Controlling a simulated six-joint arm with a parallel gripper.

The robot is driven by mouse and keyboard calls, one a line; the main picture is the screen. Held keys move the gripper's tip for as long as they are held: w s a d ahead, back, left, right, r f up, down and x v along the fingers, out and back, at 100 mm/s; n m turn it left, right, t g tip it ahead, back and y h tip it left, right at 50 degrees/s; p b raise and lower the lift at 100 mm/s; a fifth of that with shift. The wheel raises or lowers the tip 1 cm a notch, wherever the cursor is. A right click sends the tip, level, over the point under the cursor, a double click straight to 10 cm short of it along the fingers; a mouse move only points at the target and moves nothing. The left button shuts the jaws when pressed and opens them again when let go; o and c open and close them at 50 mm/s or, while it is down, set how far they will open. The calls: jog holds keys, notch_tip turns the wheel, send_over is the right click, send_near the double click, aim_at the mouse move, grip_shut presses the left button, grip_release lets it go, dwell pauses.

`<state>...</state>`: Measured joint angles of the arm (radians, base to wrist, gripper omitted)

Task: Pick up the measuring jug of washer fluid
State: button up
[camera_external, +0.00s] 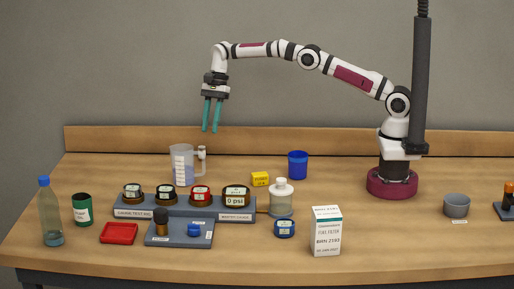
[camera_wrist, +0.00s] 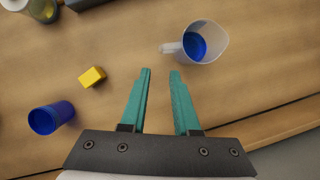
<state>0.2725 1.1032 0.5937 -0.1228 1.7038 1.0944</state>
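The measuring jug (camera_external: 183,165) is a clear, upright jug with a handle, standing on the bench behind the gauge rail. In the wrist view the jug (camera_wrist: 212,44) shows blue fluid inside, and its handle points left. My gripper (camera_external: 211,131) is above the bench, higher than the jug and slightly to its right, with its teal fingers pointing down. In the wrist view my gripper (camera_wrist: 160,72) is open, with nothing between the fingers. The jug lies beyond the fingertips and a little right, apart from them.
A yellow box (camera_external: 260,179) and a blue cup (camera_external: 298,165) stand right of the jug. The gauge rail (camera_external: 215,207) with several gauges is in front of it. A pump bottle (camera_external: 281,198) and a white filter box (camera_external: 326,231) stand further right. A wooden backboard (camera_external: 120,140) runs behind.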

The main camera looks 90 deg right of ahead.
aim_at(204, 162)
jog(key=x, duration=1.2)
grip_shut()
dwell(0.9)
